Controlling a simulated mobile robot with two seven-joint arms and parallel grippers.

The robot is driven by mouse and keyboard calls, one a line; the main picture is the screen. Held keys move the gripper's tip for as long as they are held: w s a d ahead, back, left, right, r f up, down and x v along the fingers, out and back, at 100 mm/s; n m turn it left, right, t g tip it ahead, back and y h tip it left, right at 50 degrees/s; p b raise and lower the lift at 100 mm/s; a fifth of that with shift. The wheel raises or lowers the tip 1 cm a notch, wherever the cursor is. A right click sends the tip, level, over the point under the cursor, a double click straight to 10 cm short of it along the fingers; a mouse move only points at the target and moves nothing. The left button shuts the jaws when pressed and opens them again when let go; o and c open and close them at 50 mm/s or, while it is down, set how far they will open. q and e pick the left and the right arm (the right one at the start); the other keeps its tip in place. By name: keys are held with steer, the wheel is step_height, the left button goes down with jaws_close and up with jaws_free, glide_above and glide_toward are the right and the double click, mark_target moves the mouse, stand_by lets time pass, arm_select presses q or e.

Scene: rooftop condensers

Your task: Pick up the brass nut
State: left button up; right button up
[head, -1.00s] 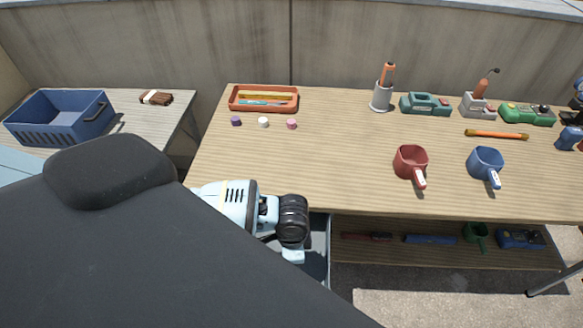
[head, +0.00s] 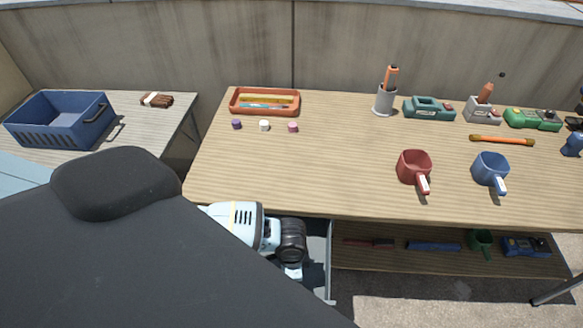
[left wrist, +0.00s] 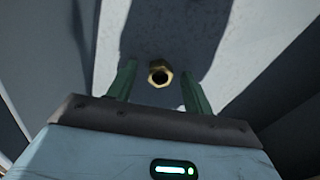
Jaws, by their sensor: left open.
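The brass nut (left wrist: 160,73) shows in the left wrist view, a small golden hexagonal piece with a dark hole, over a pale surface partly in shadow. My left gripper (left wrist: 158,76) is open, with one green finger on each side of the nut. A gap shows between the nut and each finger. I cannot tell how far beyond the fingertips it lies. In the head view my left arm reaches down at the bench's front edge; its fingers and the nut are hidden there. My right gripper is not in view.
A wooden bench (head: 330,170) carries an orange tray (head: 264,111), a red mug (head: 413,167), a blue mug (head: 490,169) and several tools. A lower shelf (head: 400,262) holds more items. A blue crate (head: 60,134) stands on the left table. Pale walls flank my left gripper.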

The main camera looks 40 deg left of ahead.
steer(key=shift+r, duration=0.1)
